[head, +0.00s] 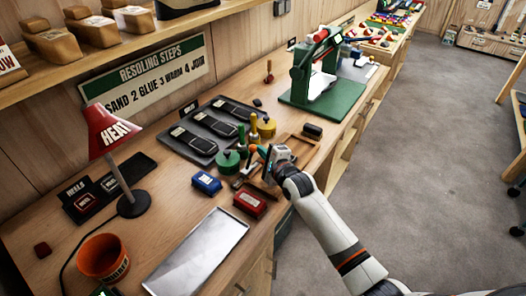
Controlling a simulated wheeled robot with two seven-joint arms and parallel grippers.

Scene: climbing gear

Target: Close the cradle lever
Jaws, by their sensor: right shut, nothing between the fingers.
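A green press-like stand (300,75), which looks like the cradle, stands on the bench toward the back. It has a green base plate, an upright frame and a pale piece inside. A red-ended bar (320,36) crosses its top and may be the lever; its exact position is hard to tell. My right gripper (264,168) is shut and empty, low over the bench in front of the stand and well apart from it. It partly hides small tools beneath it. My left gripper is out of view.
Near my right gripper are a green tin (228,161), a blue box (206,183), a red box (249,202) and a wooden tray (302,146). A dark tray (195,147) holds shoe soles. A metal tray (205,250), red lamp (108,132) and orange pot (102,260) stand nearer.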

